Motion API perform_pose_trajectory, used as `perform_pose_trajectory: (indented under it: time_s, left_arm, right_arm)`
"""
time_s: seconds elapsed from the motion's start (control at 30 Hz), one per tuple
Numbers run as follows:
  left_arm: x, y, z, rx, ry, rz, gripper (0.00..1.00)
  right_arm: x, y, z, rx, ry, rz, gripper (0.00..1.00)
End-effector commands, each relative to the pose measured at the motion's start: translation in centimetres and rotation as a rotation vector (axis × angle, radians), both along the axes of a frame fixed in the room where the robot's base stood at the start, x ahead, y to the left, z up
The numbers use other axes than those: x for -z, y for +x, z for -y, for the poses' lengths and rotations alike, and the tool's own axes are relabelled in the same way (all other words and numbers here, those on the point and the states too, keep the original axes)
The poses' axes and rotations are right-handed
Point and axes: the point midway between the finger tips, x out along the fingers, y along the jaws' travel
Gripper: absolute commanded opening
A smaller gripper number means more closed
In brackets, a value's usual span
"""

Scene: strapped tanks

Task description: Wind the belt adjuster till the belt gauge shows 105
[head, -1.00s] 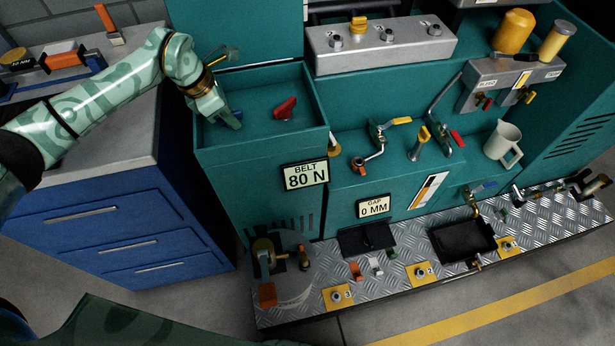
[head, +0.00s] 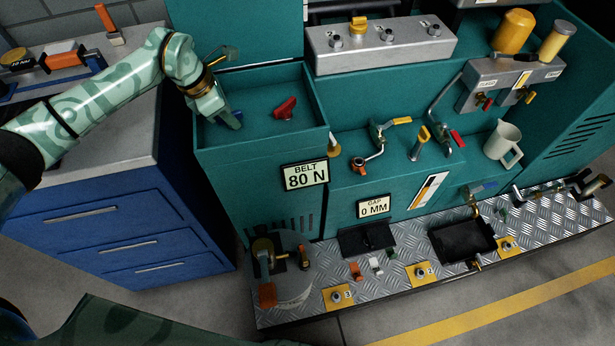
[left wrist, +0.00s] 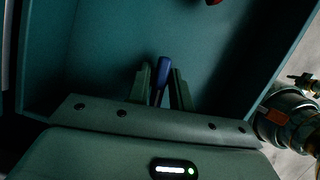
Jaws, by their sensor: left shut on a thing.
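The belt gauge (head: 304,175) on the front of the teal cabinet reads BELT 80 N. My left gripper (head: 234,118) reaches down into the open-topped teal box at the cabinet's left. In the left wrist view its two fingers (left wrist: 161,88) are closed on a blue handle (left wrist: 162,72), which stands between them. The handle's lower part is hidden by the fingers and the gripper body. I cannot read a label on it. A red knob (head: 286,109) sits to the right of the gripper in the same box. My right gripper is not in view.
The box walls (head: 262,147) surround the gripper. A GAP gauge (head: 373,207) reads 0 MM. Cranks and valves (head: 375,145) and a pale mug (head: 503,145) stand to the right. A blue drawer cabinet (head: 80,220) stands at the left.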

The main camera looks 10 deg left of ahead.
Motion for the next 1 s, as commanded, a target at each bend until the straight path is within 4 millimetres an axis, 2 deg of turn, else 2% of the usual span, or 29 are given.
perform_pose_trajectory:
  time_s: [0.33,0.6,0.87,1.0]
  left_arm:
    - [0.1,0.0,-0.1,0.005,0.002,-0.001,0.0]
    - [0.2,0.0,-0.1,0.237,0.002,-0.001,0.0]
    - [0.1,0.0,0.0,0.249,0.001,0.0,0.0]
    - [0.3,0.1,-0.1,0.354,0.002,-0.002,0.0]
  right_arm:
    - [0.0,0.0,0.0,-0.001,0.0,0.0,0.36]
    - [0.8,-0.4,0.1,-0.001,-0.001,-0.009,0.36]
    - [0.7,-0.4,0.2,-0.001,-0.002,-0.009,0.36]
    - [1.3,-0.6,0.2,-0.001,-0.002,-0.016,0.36]
